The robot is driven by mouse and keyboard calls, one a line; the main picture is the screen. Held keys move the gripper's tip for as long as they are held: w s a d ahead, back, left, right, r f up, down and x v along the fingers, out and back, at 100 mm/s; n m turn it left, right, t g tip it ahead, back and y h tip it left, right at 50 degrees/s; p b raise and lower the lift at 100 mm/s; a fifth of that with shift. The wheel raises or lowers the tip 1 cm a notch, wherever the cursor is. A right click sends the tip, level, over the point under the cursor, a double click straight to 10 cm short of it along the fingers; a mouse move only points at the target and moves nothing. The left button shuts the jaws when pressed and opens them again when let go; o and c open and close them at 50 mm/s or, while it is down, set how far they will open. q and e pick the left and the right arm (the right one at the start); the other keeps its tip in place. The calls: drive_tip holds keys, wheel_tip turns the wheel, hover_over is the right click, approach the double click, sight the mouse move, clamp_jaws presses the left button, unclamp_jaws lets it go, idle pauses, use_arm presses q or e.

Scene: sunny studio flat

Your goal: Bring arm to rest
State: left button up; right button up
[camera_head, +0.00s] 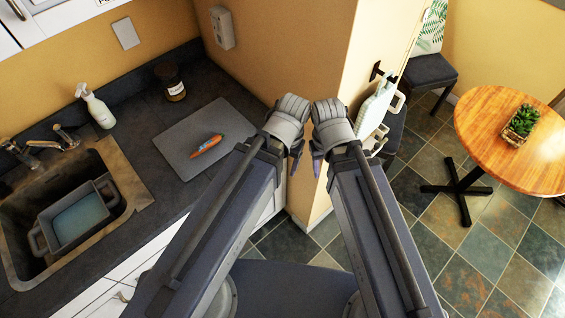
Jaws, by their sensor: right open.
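My two arms reach forward side by side in the middle of the view, raised in front of the counter's end and the yellow wall. My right gripper (317,165) is open, with little of its fingers showing below the wrist, and nothing shows in it. My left gripper (296,162) is close beside it, mostly hidden behind its own wrist and arm, so I cannot tell whether it is open or shut. The two wrists are a small gap apart.

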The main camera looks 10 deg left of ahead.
wheel_tip(320, 180, down, 8)
drive_tip(key=b, duration=0.8)
idle(0.6)
